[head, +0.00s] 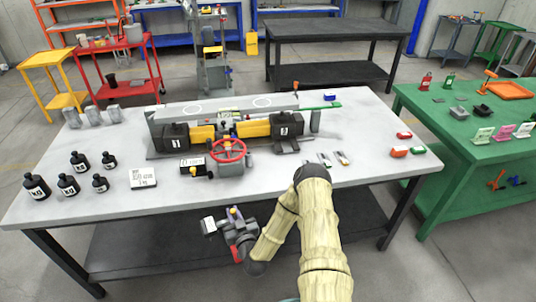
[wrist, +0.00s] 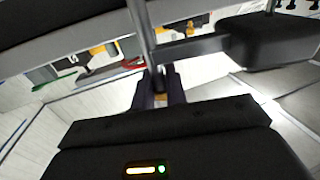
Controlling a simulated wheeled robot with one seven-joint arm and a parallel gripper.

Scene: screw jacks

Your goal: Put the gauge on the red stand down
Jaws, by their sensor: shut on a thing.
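My gripper (head: 230,222) is low in front of the table's front edge. In the wrist view its dark fingers (wrist: 160,92) are shut on a narrow grey rod-like part (wrist: 145,35) that runs up out of the picture. In the head view a small dark-framed piece with a white face (head: 209,226) shows at the gripper, seemingly the held gauge; its reading cannot be made out. The red stand (head: 108,45) is at the back left, beyond the table, with small items on its top and lower shelf. My gripper is far from it.
The grey table (head: 330,178) lies between my arm and the red stand. It carries a fixture with a red handwheel (head: 228,150), several black weights (head: 68,185) and a white label plate (head: 142,177). A yellow stand (head: 42,78) is left of the red one. A green table (head: 440,125) is right.

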